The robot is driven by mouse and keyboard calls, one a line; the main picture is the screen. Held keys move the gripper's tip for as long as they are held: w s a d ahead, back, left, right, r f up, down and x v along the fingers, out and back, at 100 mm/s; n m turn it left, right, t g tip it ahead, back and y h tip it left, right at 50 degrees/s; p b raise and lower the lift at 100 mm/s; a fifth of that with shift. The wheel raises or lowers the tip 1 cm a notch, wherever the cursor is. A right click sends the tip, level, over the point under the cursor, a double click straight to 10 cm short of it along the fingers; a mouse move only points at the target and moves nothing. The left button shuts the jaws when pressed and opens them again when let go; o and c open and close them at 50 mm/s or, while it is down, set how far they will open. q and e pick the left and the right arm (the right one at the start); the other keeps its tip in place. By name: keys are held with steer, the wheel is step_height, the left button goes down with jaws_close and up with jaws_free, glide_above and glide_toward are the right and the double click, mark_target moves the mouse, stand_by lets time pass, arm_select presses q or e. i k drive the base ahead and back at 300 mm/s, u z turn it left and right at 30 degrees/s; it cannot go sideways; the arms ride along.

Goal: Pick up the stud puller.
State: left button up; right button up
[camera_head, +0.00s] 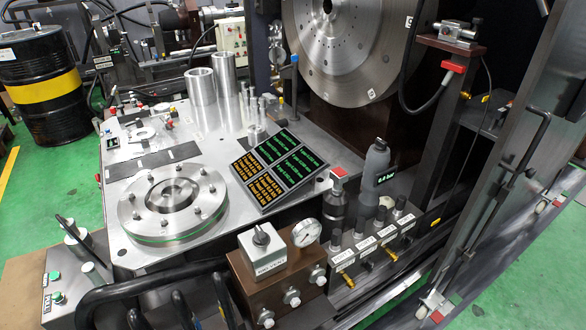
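I cannot tell for certain which item is the stud puller. A grey, bottle-shaped tool (375,170) with a small "0.0 bar" readout stands upright right of the metal table. Beside it on the left is a dark cylinder with a red square top (338,173). A round steel flange (173,205) with several studs around its rim lies on the front left of the table. Neither of my grippers is in view.
The steel table (220,150) carries two tall metal cylinders (202,87) and a tilted black display (278,167). A brown block with a gauge (306,232) and a valve row (375,240) stand in front. Black hoses (150,285) curve at the lower left. A large disc (350,45) stands behind.

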mark_target(71, 243)
steer(key=u, duration=1.4)
steer(key=k, duration=0.95)
steer(key=u, duration=1.2)
steer(key=i, duration=4.15)
steer(key=z, duration=2.4)
